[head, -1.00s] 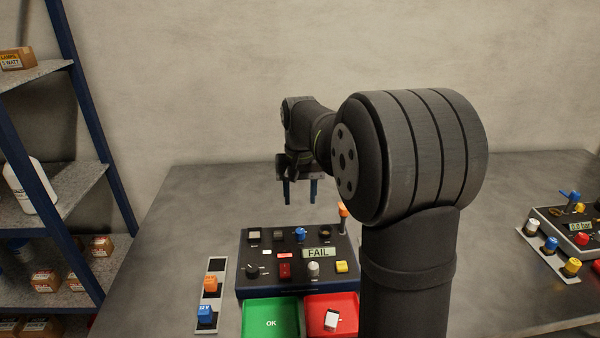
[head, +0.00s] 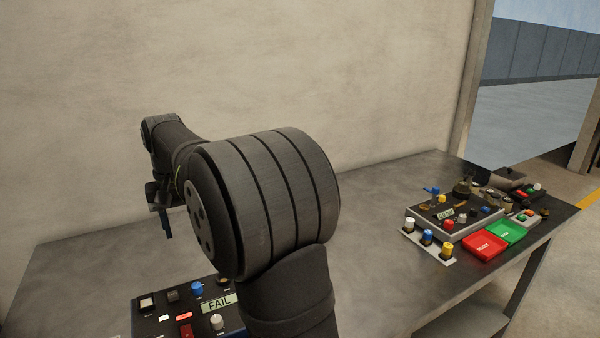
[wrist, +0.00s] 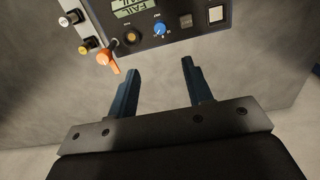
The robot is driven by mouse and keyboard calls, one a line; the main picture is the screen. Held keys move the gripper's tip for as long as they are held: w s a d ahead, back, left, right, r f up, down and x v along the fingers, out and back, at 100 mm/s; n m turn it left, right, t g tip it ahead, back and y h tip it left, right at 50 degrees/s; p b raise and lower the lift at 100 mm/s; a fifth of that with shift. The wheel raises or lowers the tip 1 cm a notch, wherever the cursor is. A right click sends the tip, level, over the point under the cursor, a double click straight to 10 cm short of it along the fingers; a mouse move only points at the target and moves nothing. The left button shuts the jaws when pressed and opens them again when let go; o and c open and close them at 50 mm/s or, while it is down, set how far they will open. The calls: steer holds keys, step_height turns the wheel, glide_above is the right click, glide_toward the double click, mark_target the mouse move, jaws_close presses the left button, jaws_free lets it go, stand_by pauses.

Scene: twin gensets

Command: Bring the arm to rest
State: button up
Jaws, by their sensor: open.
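My gripper (head: 163,222) hangs above the grey table at the left of the head view, fingers pointing down. In the wrist view my gripper (wrist: 158,82) has its two blue fingers apart, with nothing between them. The near control panel (head: 150,325) lies below it, partly cut off by the picture's edge and partly hidden by my arm. Its display (head: 219,303) reads FAIL. In the wrist view the panel (wrist: 190,38) shows at the top, beyond the fingertips, with an orange-handled lever (wrist: 108,62) at its corner and a blue knob (wrist: 159,29).
A second panel (head: 480,228) stands at the right of the grey table (head: 385,285). Beside it are a strip of coloured knobs (head: 428,241), a red tray (head: 484,246) and a green tray (head: 508,232). The table between the panels is clear.

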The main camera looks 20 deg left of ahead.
mark_target(196, 284)
step_height(196, 284, down, 18)
steer(key=shift+r, duration=0.25)
stand_by(0.4)
steer(key=shift+r, duration=0.1)
steer(key=n, duration=0.4)
steer(key=shift+n, duration=0.3)
steer(key=n, duration=0.4)
steer(key=shift+n, duration=0.4)
step_height(196, 284, up, 9)
stand_by(1.8)
